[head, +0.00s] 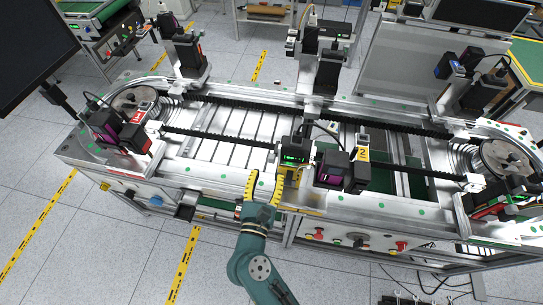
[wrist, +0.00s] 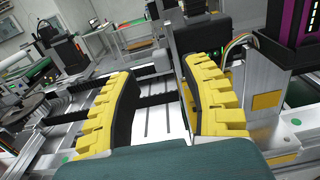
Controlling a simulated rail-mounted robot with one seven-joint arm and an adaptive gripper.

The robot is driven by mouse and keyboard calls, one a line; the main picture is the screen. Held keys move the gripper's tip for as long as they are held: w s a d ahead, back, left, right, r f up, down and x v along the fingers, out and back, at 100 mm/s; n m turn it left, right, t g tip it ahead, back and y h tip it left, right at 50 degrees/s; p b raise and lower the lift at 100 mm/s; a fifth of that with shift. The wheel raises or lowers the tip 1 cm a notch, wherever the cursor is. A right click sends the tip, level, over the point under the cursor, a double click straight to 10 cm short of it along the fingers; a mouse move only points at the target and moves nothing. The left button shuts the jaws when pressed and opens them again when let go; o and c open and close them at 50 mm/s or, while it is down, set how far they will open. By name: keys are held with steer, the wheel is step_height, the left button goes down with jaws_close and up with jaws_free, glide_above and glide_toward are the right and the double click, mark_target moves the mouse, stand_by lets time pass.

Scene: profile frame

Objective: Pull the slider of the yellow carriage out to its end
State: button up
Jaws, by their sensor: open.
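My gripper (head: 264,186) reaches up from the front edge of the frame, with its two yellow ribbed fingers apart. In the wrist view the open fingers (wrist: 160,100) have only the metal bed and a dark rail visible between them. A yellow bracket (head: 292,178), which may be the yellow carriage, stands just right of the fingers below a black box with green lights (head: 293,153). In the wrist view a grey metal block with a yellow patch (wrist: 267,101) sits right of the right finger. I cannot make out the slider; the right finger may hide part of it.
A black and purple unit (head: 335,170) and a yellow "2" label (head: 363,154) are to the right of my gripper. Dark belt rails (head: 215,137) cross the metal frame. Another black and purple unit (head: 110,128) stands at the left.

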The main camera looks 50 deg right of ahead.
mark_target(272, 160)
steer(key=x, duration=0.6)
steer(key=shift+c, duration=0.4)
steer(key=shift+a, duration=0.1)
jaws_close()
